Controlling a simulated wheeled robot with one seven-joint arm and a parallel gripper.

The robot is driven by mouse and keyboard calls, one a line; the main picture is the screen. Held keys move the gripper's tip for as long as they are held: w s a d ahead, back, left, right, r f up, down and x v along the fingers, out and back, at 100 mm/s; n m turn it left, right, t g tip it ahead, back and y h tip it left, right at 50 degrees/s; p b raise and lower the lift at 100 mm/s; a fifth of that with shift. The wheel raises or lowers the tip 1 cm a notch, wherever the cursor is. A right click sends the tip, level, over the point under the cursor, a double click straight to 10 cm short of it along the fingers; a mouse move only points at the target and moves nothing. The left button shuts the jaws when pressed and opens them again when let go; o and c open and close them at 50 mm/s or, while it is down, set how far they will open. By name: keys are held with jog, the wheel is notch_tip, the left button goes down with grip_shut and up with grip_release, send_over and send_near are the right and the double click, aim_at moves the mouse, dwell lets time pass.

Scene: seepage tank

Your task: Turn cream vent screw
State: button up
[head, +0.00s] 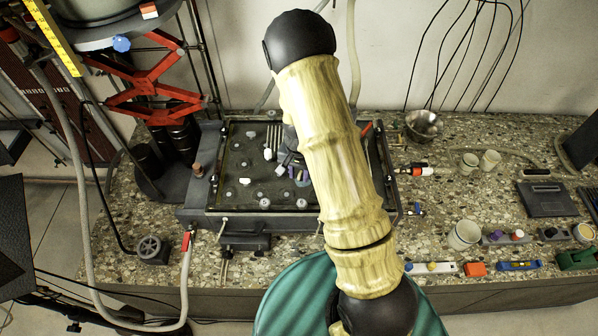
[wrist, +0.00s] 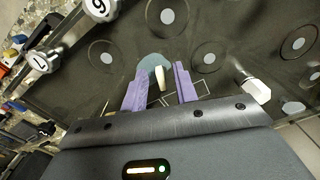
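A small cream screw (wrist: 161,78) with a flat upright head shows in the wrist view, beside a grey-blue disc (wrist: 152,63) on the dark tank panel. My gripper (wrist: 160,69) is open, with its two purple fingers on either side of the cream screw. Gaps show between the screw and both fingers. In the head view my gripper (head: 297,176) is low over the dark tank (head: 232,205), and my arm hides part of it.
A white-capped fitting (wrist: 257,89) stands right of the fingers in the wrist view. Numbered knobs marked 9 (wrist: 99,8) and 1 (wrist: 43,62) are at the upper left. Pale cups (head: 464,235) and a metal bowl (head: 423,125) stand on the counter right of the tank.

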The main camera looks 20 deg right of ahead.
grip_shut()
jog(key=shift+m, duration=0.3)
jog(key=m, duration=0.3)
jog(key=shift+w+a, duration=0.1)
jog(key=m+p, duration=0.1)
jog(key=m, duration=0.2)
jog(key=shift+w+r+m, duration=0.1)
jog(key=shift+w+m, duration=0.05)
jog(key=shift+m, duration=0.15)
jog(key=m+p, duration=0.1)
jog(key=m, duration=0.2)
jog(key=shift+w+m, duration=0.1)
jog(key=shift+m, duration=0.2)
jog(key=shift+w+m+p, duration=0.15)
jog(key=shift+m+p, duration=0.7)
jog(key=shift+m, duration=0.95)
